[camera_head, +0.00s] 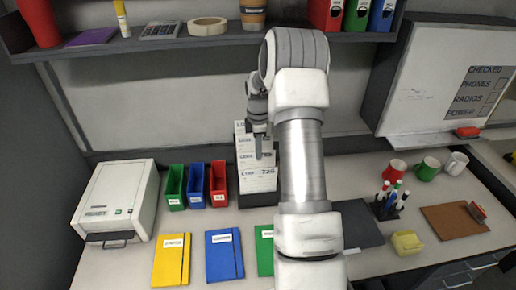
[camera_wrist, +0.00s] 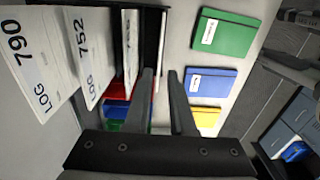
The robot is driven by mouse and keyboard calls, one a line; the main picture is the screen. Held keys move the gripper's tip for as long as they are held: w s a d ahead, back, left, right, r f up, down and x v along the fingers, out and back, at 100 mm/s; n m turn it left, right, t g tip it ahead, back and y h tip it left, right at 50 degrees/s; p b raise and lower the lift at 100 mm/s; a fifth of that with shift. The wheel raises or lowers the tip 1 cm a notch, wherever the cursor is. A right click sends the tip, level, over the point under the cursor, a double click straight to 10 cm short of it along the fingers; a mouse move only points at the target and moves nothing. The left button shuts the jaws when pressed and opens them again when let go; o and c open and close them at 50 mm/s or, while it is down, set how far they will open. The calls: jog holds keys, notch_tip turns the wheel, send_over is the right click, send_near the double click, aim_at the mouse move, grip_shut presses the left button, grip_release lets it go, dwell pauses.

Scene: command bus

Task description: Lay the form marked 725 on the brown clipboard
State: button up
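The form marked 725 (camera_head: 258,182) stands upright at the front of a dark rack, with other white forms behind it. The brown clipboard (camera_head: 453,220) lies bare on the desk at the right, with a dark and red clip at its right edge. My gripper (camera_head: 264,153) points down at the forms' top edges. In the wrist view my gripper (camera_wrist: 163,78) is open, its two fingers apart. A thin white edge (camera_wrist: 161,45), likely the front form seen edge-on, runs toward the gap between them; I cannot tell whether it touches. Forms 790 (camera_wrist: 27,62) and 752 (camera_wrist: 85,55) are to the left.
Red, blue and green bins (camera_head: 196,186) stand left of the rack, beside a white machine (camera_head: 117,200). Yellow, blue and green folders (camera_head: 224,255) lie in front. A dark flat board (camera_head: 358,224), a pen holder (camera_head: 388,207), a yellow block (camera_head: 407,243) and mugs (camera_head: 428,169) lie toward the clipboard.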

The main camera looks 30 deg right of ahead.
jog(key=shift+f+b, duration=2.3)
jog(key=shift+f, duration=1.55)
grip_shut()
jog(key=shift+r, duration=0.2)
notch_tip(320, 180, up, 11)
jog(key=p, duration=0.6)
jog(key=shift+f+p, duration=0.15)
jog(key=shift+p, duration=0.15)
jog(key=s+a+b, duration=0.2)
jog(key=s+a, duration=0.2)
jog(key=s, duration=0.5)
jog(key=shift+a, duration=0.2)
